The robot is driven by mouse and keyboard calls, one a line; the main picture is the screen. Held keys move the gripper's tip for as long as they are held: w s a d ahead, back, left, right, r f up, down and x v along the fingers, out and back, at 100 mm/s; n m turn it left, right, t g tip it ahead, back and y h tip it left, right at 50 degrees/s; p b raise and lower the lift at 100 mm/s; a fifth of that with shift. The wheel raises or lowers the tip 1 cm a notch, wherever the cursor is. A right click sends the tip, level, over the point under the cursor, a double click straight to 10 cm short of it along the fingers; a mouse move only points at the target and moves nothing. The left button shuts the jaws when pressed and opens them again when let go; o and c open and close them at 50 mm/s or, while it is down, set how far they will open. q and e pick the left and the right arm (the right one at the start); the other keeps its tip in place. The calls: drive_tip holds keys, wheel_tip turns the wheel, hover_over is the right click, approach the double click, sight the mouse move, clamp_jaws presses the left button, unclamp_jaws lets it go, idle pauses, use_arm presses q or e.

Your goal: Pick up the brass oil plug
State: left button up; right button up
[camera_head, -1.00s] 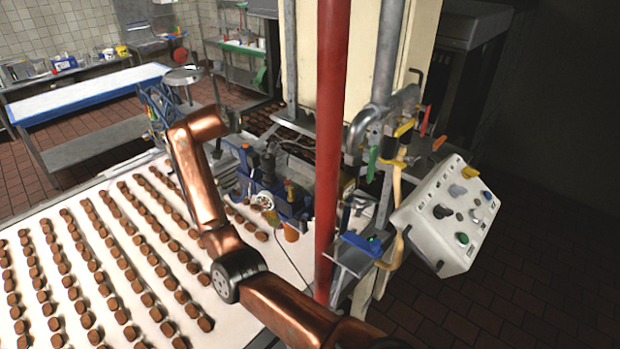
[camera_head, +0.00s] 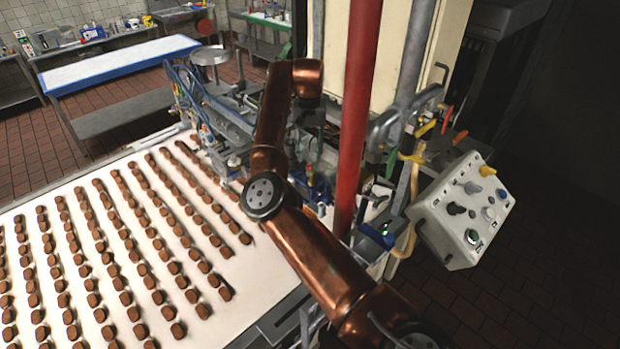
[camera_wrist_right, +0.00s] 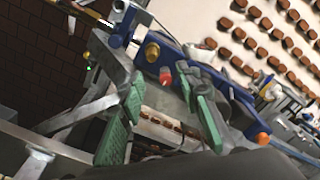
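A round brass-coloured knob, which looks like the brass oil plug (camera_wrist_right: 152,50), sits on a blue machine part in the right wrist view. I cannot make it out surely in the head view. My right gripper (camera_wrist_right: 160,76) has its two green-padded fingers spread apart, with the brass knob just beyond and between the tips, not touching them as far as I can see. A small red part (camera_wrist_right: 165,75) shows between the fingers. In the head view my copper right arm reaches over the machine and hides part of it. My left gripper is not in view.
A red pole (camera_head: 358,110) stands close right of my arm. A grey control box (camera_head: 465,210) is further right. A blue-edged table (camera_head: 120,66) stands at the back left.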

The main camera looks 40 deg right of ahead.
sight(312, 172)
drive_tip(key=f, duration=0.1)
drive_tip(key=s+f, duration=0.1)
drive_tip(key=shift+f, duration=0.35)
drive_tip(key=f, duration=0.1)
drive_tip(key=f+p, duration=0.1)
drive_tip(key=f, duration=0.2)
drive_tip(key=shift+s+d+f+p, duration=0.1)
drive_tip(key=shift+s+f+p, duration=0.15)
drive_tip(key=shift+f+p, duration=0.1)
drive_tip(key=shift+w+f, duration=0.1)
drive_tip(key=shift+f, duration=0.3)
clamp_jaws()
